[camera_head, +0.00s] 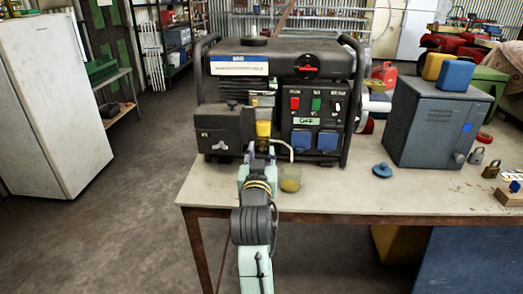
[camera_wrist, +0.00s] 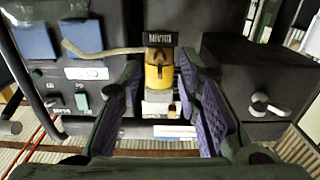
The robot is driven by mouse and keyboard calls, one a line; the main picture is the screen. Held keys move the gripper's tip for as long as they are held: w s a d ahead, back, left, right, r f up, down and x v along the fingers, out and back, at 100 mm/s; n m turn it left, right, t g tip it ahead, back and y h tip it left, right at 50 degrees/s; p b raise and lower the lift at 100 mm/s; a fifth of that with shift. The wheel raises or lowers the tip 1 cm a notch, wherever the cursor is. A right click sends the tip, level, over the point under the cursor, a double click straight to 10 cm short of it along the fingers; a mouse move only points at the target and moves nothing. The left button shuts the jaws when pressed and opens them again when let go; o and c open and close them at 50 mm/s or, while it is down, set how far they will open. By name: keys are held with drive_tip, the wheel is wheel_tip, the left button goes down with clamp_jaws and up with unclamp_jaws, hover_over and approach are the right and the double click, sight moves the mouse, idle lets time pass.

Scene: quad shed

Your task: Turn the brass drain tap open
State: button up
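A black generator (camera_head: 280,65) stands on the workbench. A small yellow, brass-coloured fitting (camera_head: 264,128) sits low on its front; I take it to be the drain tap. In the wrist view this fitting (camera_wrist: 158,76) lies between my fingers, beneath a small dark label. A pale hose (camera_head: 284,145) runs from near it towards a small glass jar (camera_head: 291,180) on the bench. My gripper (camera_head: 261,150) is open, its fingers (camera_wrist: 160,62) apart on either side of the fitting. I cannot tell whether they touch it. The tap's handle position is unclear.
A dark box (camera_head: 220,130) on the generator's front stands close to my gripper's left. Blue socket covers (camera_head: 315,141) are to the right. A blue lid (camera_head: 382,170), a grey metal cabinet (camera_head: 432,120) and padlocks lie farther right. The bench front (camera_head: 345,200) is clear.

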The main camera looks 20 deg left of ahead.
drive_tip(key=v, duration=0.5)
idle(0.3)
